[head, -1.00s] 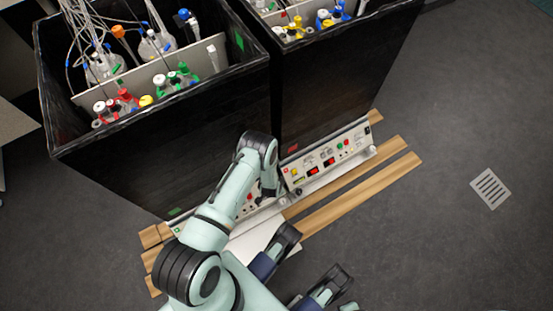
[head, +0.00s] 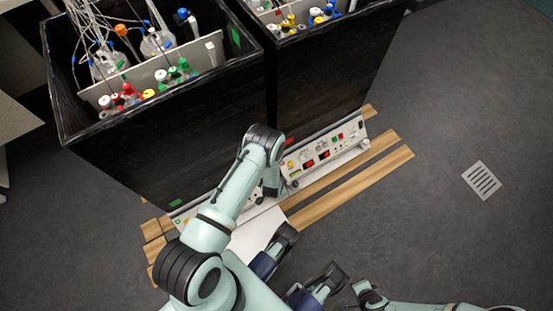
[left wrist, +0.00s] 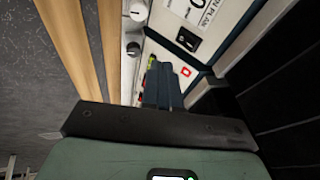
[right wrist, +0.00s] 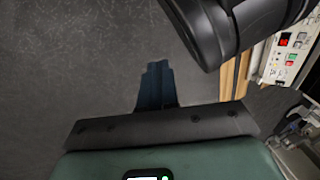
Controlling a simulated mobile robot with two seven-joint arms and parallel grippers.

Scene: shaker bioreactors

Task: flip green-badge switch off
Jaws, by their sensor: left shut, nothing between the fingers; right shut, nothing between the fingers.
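The green badge (head: 176,203) is low on the front of the left black box, above a pale control panel (head: 180,220). My arm hides much of that panel in the head view. My left gripper (left wrist: 158,85) is shut and empty, its fingertips close in front of a pale panel. A small red-framed switch (left wrist: 185,72) lies just right of the fingertips, and a yellow-green part (left wrist: 151,61) shows at them. I cannot tell whether they touch. My right gripper (right wrist: 155,85) is shut and empty above bare floor.
The right black box carries a red badge (head: 290,142) above its own control panel (head: 325,153). Wooden planks (head: 350,182) lie in front of both panels.

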